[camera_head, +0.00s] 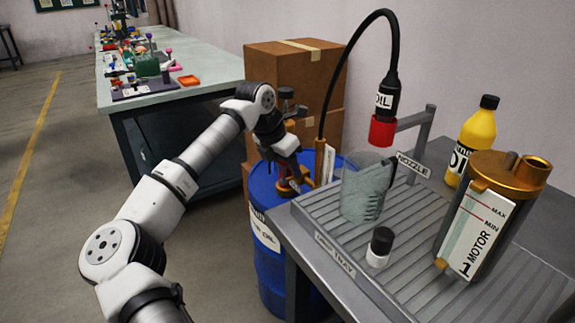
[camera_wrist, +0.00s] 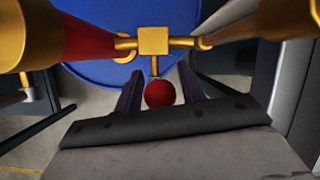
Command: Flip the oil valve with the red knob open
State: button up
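The oil valve (camera_wrist: 153,42) is a brass fitting with a short lever ending in a round red knob (camera_wrist: 160,93). It sits above the blue oil drum (camera_head: 265,205), seen from close up in the wrist view. My gripper (camera_wrist: 158,82) is open, with one dark finger on each side of the knob. A gap shows between the knob and the fingers, and I see no contact. In the head view my gripper (camera_head: 295,176) reaches down beside the brass pump fittings on the drum; it hides most of the valve, and I cannot make out the knob there.
A grey drain tray table (camera_head: 345,262) stands right of the drum, holding a clear jug (camera_head: 362,195), a small black-capped bottle (camera_head: 380,246) and a motor tank (camera_head: 490,215). The oil nozzle (camera_head: 384,115) hangs above the jug. Cardboard boxes (camera_head: 290,68) stand behind my arm.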

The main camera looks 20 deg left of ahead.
grip_shut()
jog(key=t+y+b, duration=0.1)
jog(key=b, duration=0.2)
jog(key=s+d+f+t+y+b, duration=0.1)
jog(key=y+b, duration=0.1)
jog(key=b, duration=0.2)
jog(key=d+m+t+y+b, duration=0.1)
jog(key=b, duration=0.3)
jog(key=shift+s+f+t, duration=0.15)
jog(key=shift+s+t, duration=0.15)
jog(key=shift+o, duration=1.4)
grip_release()
